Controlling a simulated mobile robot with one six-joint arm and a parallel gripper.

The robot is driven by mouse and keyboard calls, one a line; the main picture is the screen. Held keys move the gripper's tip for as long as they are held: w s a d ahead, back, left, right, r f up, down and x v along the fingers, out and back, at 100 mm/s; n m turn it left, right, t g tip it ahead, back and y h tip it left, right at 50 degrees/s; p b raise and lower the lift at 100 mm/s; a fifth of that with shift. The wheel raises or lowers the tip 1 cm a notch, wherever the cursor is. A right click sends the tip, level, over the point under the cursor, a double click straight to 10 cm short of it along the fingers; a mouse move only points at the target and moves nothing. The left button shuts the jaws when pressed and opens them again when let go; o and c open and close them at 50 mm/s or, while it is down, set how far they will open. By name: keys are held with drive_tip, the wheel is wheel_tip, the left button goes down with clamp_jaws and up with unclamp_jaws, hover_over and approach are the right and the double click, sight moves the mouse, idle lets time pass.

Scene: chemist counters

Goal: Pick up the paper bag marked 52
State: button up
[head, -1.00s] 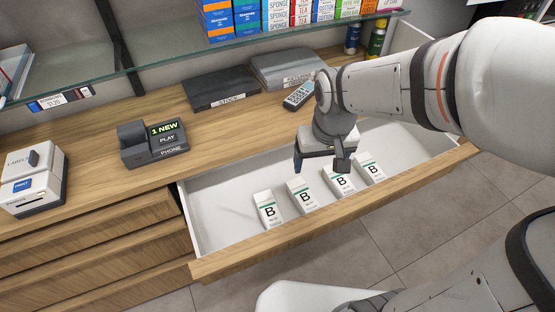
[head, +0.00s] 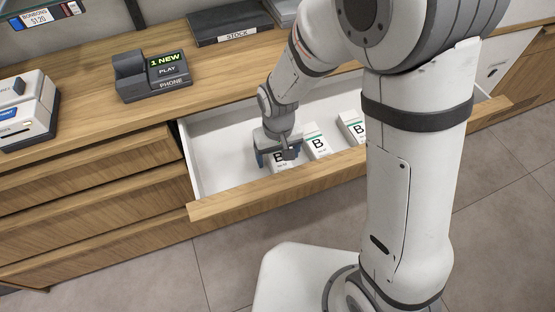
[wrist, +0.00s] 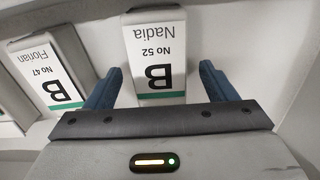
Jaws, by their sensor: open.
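The paper bag marked 52 (wrist: 155,50) is white with a green stripe, a large B and the name Nadia. It lies in the open drawer. In the wrist view it sits between the two blue fingers of my open gripper (wrist: 160,76), with a gap on each side. In the head view my gripper (head: 274,156) is low over the leftmost bag (head: 279,168) and hides most of it. The bag marked 47, Florian (wrist: 47,75), lies just left of my left finger in the wrist view.
The open drawer (head: 215,150) has a wooden front (head: 235,203) close to my gripper. More white bags (head: 317,141) lie to the right in it. On the counter stand a phone device (head: 155,78), a label printer (head: 22,110) and a dark stock box (head: 230,24).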

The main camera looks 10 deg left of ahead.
drive_tip(key=shift+f, duration=0.65)
drive_tip(key=shift+c, duration=0.5)
drive_tip(key=c, duration=1)
